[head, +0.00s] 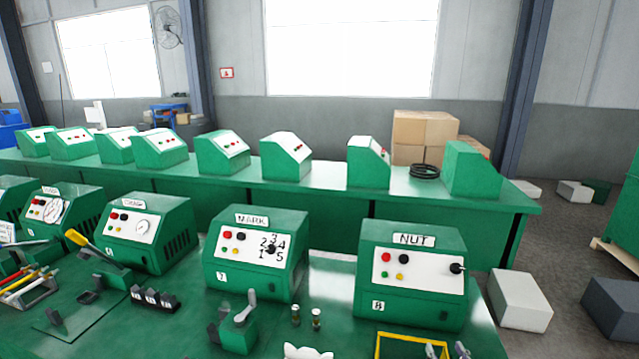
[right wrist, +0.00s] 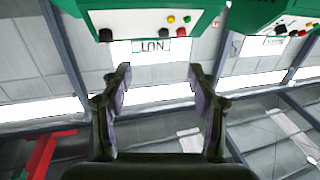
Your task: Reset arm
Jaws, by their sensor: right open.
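My right gripper (head: 447,351) shows only as two grey fingertips at the bottom edge of the head view, over the right part of a yellow-edged frame (head: 385,345). In the right wrist view my right gripper (right wrist: 160,88) is open, its two fingers wide apart with nothing between them. That view is upside down. The green NUT box (head: 412,270) stands behind the fingertips in the head view, and the NUT box (right wrist: 150,18) is at the top of the wrist view, apart from the fingers.
The MARK box (head: 256,255) stands left of the NUT box. A green crimper (head: 235,325), two small jars (head: 306,317) and a black block (head: 154,298) are on the green bench. A second row of boxes, cartons (head: 423,130) and a grey block (head: 520,300) lie beyond.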

